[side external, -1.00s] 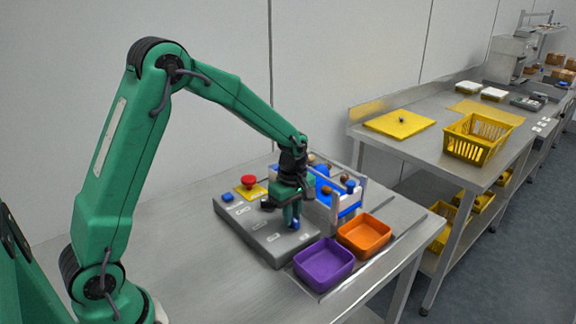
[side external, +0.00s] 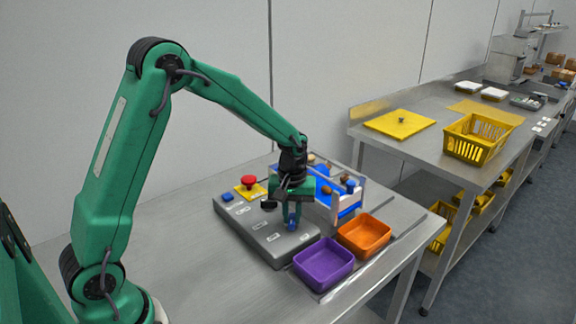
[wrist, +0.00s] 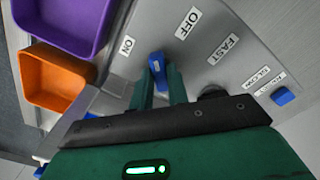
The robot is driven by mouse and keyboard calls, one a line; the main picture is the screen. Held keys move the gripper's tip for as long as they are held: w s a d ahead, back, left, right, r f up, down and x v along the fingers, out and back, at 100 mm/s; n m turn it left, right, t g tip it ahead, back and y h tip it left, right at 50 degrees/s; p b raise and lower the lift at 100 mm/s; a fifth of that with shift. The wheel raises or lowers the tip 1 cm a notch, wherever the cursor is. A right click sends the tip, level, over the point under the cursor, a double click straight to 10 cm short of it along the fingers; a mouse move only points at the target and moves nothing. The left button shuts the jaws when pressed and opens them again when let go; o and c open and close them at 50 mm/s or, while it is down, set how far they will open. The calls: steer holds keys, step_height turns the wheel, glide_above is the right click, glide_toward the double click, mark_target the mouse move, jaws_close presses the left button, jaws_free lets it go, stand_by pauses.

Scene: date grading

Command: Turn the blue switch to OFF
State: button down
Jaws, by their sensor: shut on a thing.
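The blue switch (wrist: 156,66) is a small lever on the grey control panel (side external: 250,238). In the wrist view its visible end points between the ON label (wrist: 127,46) and the OFF label (wrist: 188,22). My gripper (wrist: 160,88) is shut on the switch, one green finger on each side. In the side view my gripper (side external: 291,212) reaches straight down to the panel, with a bit of the blue switch (side external: 292,223) showing between the fingers. The lower part of the switch is hidden by the gripper.
A purple bin (side external: 324,262) and an orange bin (side external: 364,235) stand right of the panel. A black knob (wrist: 214,92) and a blue button (wrist: 282,96) are also on the panel. A red button (side external: 249,180) and a blue-floored conveyor (side external: 350,210) with dates stand close behind my gripper.

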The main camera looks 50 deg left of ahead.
mark_target(292, 218)
steer(key=m, duration=0.4)
steer(key=shift+m, duration=0.3)
steer(key=m, duration=0.4)
steer(key=shift+m, duration=0.3)
steer(key=c, duration=1.4)
jaws_free()
steer(key=shift+o, duration=0.2)
steer(key=shift+r, duration=0.1)
steer(key=shift+r, duration=3.8)
steer(key=shift+r, duration=0.15)
